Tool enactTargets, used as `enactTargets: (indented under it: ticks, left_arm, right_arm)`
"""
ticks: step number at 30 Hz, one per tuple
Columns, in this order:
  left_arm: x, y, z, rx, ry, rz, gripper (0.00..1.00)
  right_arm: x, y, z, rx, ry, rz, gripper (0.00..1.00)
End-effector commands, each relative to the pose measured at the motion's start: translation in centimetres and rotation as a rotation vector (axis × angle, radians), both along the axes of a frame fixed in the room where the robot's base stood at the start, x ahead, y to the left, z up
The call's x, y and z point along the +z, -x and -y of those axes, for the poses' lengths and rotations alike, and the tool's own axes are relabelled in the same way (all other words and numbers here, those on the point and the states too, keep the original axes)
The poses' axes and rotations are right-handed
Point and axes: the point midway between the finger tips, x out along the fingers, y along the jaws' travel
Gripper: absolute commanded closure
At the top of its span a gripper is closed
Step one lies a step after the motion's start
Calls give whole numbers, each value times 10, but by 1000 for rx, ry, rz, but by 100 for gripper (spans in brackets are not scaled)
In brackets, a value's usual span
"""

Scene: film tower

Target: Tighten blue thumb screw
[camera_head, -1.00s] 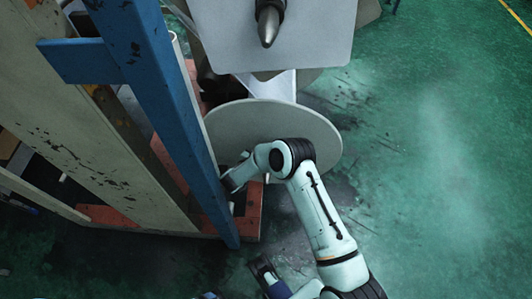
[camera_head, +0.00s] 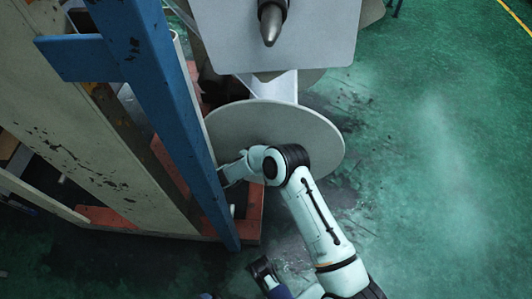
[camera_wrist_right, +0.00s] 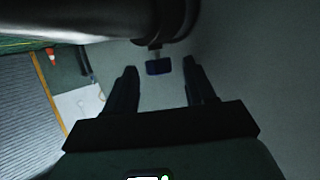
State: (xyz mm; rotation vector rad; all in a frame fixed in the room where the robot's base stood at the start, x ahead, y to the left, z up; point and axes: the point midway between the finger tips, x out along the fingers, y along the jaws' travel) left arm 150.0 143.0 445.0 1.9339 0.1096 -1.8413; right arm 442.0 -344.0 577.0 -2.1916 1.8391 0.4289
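The blue thumb screw (camera_wrist_right: 158,67) shows in the right wrist view as a small dark blue block under a dark cylinder. It lies just beyond and between the fingertips of my right gripper (camera_wrist_right: 160,74). That gripper is open, with a gap on each side of the screw, and I see no contact. In the head view my right arm reaches over the round grey disc, and its gripper (camera_head: 226,176) is partly hidden at the blue post. The screw cannot be made out in the head view.
The blue post (camera_head: 165,105) stands close left of my right wrist. The large round grey disc (camera_head: 290,122) lies beneath my right forearm. A grey plate with a pointed metal tip (camera_head: 270,28) is above it. Green floor (camera_head: 440,170) is open to the right.

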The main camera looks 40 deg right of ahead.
Motion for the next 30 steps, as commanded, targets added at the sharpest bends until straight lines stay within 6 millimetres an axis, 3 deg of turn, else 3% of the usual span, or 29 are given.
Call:
enactTargets:
  ticks: [9, 14, 30]
  left_arm:
    - [1, 1, 0, -1, 1, -2, 8]
    - [7, 7, 3, -8, 8, -18, 8]
    - [41, 44, 19, -49, 54, -121, 8]
  right_arm:
    - [2, 0, 0, 0, 1, 0, 45]
    - [21, 0, 0, 1, 2, 2, 45]
    - [151, 0, 0, -1, 1, 4, 45]
